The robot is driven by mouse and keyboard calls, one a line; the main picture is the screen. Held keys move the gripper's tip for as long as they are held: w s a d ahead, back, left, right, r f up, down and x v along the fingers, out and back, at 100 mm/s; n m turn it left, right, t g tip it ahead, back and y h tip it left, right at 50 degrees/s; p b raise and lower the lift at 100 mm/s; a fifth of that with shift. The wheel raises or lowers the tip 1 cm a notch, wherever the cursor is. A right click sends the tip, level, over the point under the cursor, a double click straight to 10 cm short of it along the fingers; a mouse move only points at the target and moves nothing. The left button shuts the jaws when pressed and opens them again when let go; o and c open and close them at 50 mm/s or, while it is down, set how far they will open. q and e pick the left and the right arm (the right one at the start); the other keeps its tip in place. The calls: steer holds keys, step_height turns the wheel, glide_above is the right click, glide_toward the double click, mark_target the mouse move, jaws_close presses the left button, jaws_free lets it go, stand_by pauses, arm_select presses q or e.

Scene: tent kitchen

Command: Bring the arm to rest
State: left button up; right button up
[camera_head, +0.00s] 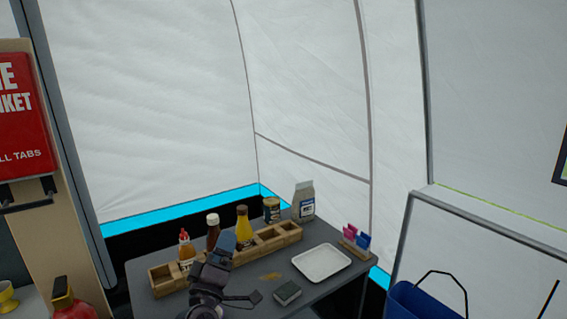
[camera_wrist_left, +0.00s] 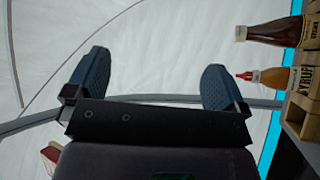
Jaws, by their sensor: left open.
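My left gripper (camera_head: 236,270) is in front of the table at the lower middle of the head view, with one finger above the other. In the left wrist view my left gripper (camera_wrist_left: 155,75) has its two dark blue fingers wide apart, with nothing between them but the white tent wall behind. It overlaps the wooden condiment rack (camera_head: 252,251) in the head view; I cannot tell how far apart they are. My right gripper is in neither view.
The grey table (camera_head: 325,281) bears a white tray (camera_head: 321,263), a dark green block (camera_head: 287,292), and a carton (camera_head: 303,201). A red-capped bottle (camera_wrist_left: 265,77) and a brown bottle (camera_wrist_left: 268,30) are close to the right finger. A blue bin (camera_head: 420,302) stands at lower right.

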arm_select(q)
steer(key=s+a+f+m+g+y, duration=0.1)
steer(key=s+a+f+m+g, duration=0.2)
steer(key=s+f, duration=0.6)
steer(key=s+a+f+m+g+y, duration=0.1)
steer(key=s+a+f+m+g, duration=0.2)
steer(key=s+f, duration=0.6)
steer(key=s+a+f+m+g+y, duration=0.1)
steer(key=s+a+f+m+g, duration=0.3)
steer(key=s, duration=1.1)
steer(key=a+f+m, duration=0.1)
steer(key=a+f, duration=0.2)
steer(key=f, duration=0.3)
steer(key=shift+a+m, duration=0.2)
steer(key=shift+m, duration=0.2)
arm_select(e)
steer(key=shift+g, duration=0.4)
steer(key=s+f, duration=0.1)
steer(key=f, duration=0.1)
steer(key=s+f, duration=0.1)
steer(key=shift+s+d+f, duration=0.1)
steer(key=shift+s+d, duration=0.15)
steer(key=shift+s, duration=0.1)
